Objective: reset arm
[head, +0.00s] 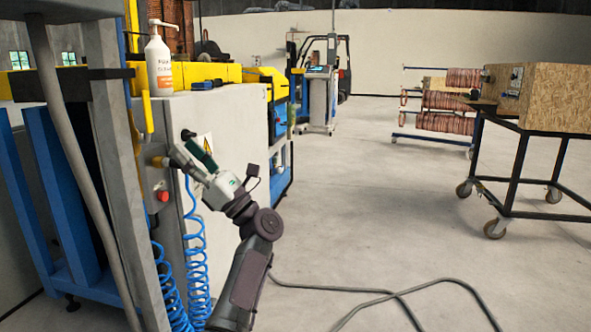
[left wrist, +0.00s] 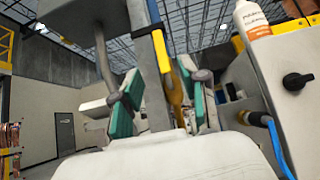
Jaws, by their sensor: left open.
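My left arm rises from the bottom of the head view, and its left gripper (head: 193,161) is beside the front of the grey machine cabinet (head: 232,125). In the left wrist view the two teal-padded fingers of the left gripper (left wrist: 162,103) stand apart. Nothing is clearly held between them. A yellow handle-like part (left wrist: 174,88) shows between the fingers, seemingly behind them; the exact gap cannot be told. My right gripper is not in view.
A white pump bottle (head: 159,62) stands on the machine. A red button (head: 163,196) and coiled blue hoses (head: 196,250) are close to the gripper. A cart (head: 520,150) and copper tube rack (head: 440,110) stand right. A cable (head: 390,292) lies on open floor.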

